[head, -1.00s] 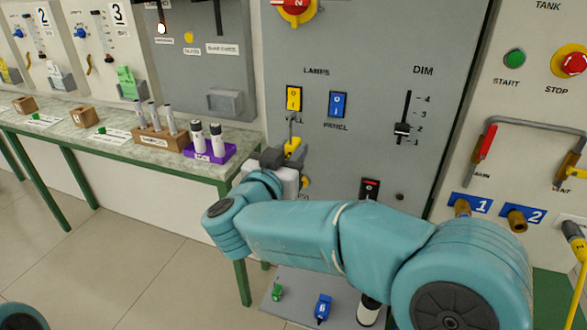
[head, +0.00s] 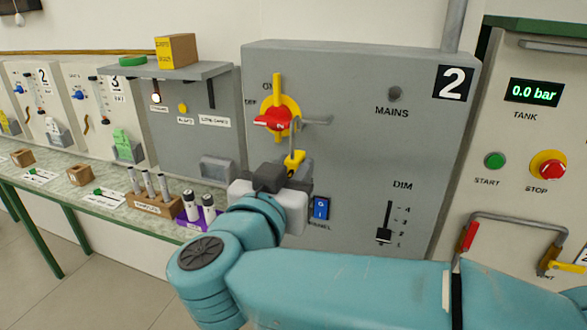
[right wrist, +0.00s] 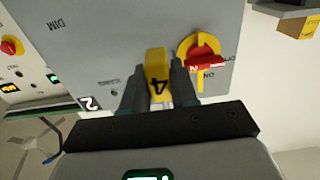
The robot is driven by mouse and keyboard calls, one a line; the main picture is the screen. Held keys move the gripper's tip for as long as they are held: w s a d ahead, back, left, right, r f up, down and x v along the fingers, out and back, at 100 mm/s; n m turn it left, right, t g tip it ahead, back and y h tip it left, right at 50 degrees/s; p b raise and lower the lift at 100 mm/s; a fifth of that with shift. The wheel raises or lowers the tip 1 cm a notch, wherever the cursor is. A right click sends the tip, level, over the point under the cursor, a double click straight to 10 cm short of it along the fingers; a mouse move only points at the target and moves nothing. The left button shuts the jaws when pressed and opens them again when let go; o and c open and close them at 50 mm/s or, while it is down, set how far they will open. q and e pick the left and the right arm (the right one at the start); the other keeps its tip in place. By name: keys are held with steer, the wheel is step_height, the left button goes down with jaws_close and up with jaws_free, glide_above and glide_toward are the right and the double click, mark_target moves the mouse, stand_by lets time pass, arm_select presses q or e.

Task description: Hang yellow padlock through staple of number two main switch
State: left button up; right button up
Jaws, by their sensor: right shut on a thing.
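My right gripper (head: 286,178) is shut on the yellow padlock (head: 295,160) and holds it upright in front of the grey number two panel. In the right wrist view the padlock (right wrist: 157,70) sits between both fingers and shows a black 4. The main switch (head: 275,119) has a red handle, lying sideways, on a yellow plate. A grey staple (head: 318,121) sticks out at the right of the handle. The padlock is just below the staple and handle. I cannot tell whether its shackle touches the staple. My left gripper is not in view.
The grey panel (head: 365,165) has a blue switch (head: 321,208) and a DIM slider (head: 384,235) near my right arm.

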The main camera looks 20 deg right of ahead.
mark_target(316, 138)
steer(key=shift+r+p, duration=0.1)
steer(key=shift+p, duration=0.3)
steer(key=shift+p+x, duration=1.6)
steer(key=shift+x, duration=2.45)
steer(key=shift+s+f+b, duration=0.1)
steer(key=shift+f+b, duration=0.6)
steer(key=shift+f, duration=0.4)
steer(key=o, duration=1.1)
steer(key=shift+a, duration=0.1)
